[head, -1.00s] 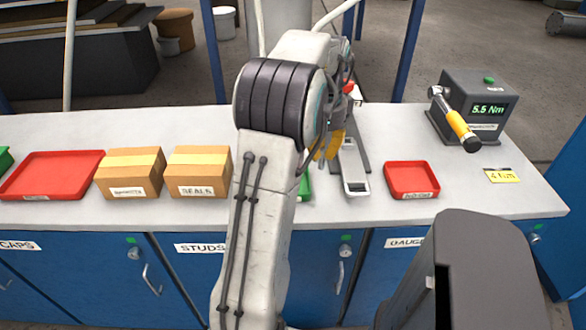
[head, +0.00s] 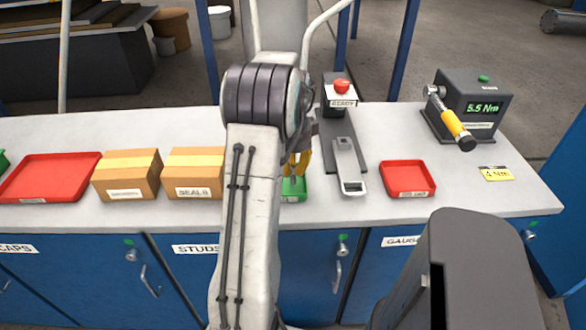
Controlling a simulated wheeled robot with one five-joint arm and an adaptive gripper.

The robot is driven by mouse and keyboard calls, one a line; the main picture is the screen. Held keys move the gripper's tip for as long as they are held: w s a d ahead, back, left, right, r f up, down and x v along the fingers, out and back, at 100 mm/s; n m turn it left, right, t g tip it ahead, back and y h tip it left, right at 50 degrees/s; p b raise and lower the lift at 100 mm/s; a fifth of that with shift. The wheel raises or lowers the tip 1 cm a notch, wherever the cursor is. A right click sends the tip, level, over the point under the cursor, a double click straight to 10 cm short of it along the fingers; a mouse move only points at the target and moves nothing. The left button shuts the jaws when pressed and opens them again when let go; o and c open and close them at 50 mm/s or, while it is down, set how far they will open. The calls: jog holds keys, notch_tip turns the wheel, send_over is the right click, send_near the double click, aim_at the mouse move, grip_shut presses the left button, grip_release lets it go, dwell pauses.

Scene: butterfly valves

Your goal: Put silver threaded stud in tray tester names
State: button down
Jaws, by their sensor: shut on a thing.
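My gripper (head: 298,166), with yellow fingers, is partly hidden behind my arm at the middle of the bench. It is shut on a small, thin grey piece, apparently the silver threaded stud, mostly hidden and hard to make out. The fingers are over or just above a small green tray (head: 296,195), whose left part my arm hides. A small red tray (head: 408,193) stands to the right, a large red tray (head: 50,200) at the left. The dark tester (head: 470,98) at the back right reads 5.5 Nm.
A grey fixture with a red button (head: 341,86) and a light metal slider (head: 348,168) stands right of my gripper. Two cardboard boxes (head: 127,177) stand left of my arm, one marked SEALS. A yellow card (head: 496,174) reading 4 Nm lies at the right.

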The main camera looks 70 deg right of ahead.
jog(key=shift+f, duration=0.25)
jog(key=shift+f, duration=0.2)
jog(key=c, duration=1.4)
grip_release()
notch_tip(320, 180, up, 13)
jog(key=shift+a+f+p, duration=0.1)
jog(key=shift+f+p, duration=0.05)
jog(key=shift+p, duration=0.55)
